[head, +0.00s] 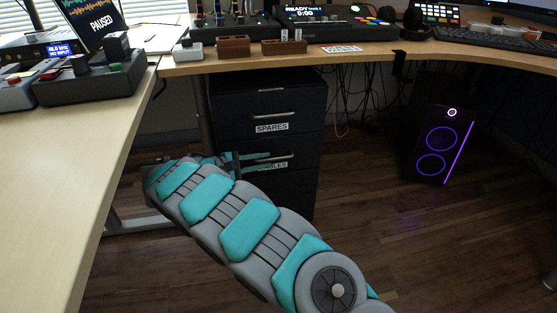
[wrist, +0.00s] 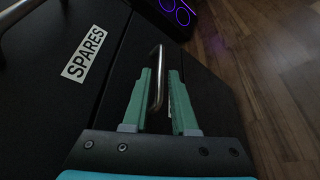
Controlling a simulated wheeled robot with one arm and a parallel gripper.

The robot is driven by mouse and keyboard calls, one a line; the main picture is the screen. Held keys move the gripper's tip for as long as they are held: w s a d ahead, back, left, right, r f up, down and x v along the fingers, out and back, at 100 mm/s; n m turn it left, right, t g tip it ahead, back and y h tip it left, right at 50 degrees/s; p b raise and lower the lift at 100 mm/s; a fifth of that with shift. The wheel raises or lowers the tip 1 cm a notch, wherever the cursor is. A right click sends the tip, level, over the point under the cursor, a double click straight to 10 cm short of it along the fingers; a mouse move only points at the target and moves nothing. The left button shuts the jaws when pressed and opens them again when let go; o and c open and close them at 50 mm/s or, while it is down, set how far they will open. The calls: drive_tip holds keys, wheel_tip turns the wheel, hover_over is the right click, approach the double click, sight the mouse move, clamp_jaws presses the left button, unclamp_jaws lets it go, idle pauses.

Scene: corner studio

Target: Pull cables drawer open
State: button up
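The dark cabinet (head: 270,95) stands under the desk. Its upper drawer is labelled SPARES (head: 271,127). The cables drawer (head: 300,180) is below it, with its label partly hidden by my gripper, and looks closed. My gripper (head: 270,161) is at the cables drawer's front. In the wrist view, the metal handle (wrist: 157,75) lies between the two spread teal fingers of my gripper (wrist: 161,72). The fingers reach around the bar from both sides, and a gap shows, so the gripper looks open. Whether a finger touches the bar cannot be told.
The SPARES drawer's handle (head: 272,114) is just above. The wooden desk (head: 230,62) overhangs the cabinet, and another desk top (head: 85,150) runs along the left. A PC tower (head: 440,145) with purple lights stands at right. The wooden floor (head: 400,240) in front is clear.

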sight(274, 159)
drive_tip(key=x, duration=0.6)
drive_tip(key=shift+d+f+b, duration=0.1)
drive_tip(key=shift+d+b, duration=0.05)
drive_tip(key=shift+b, duration=0.15)
clamp_jaws()
idle(1.1)
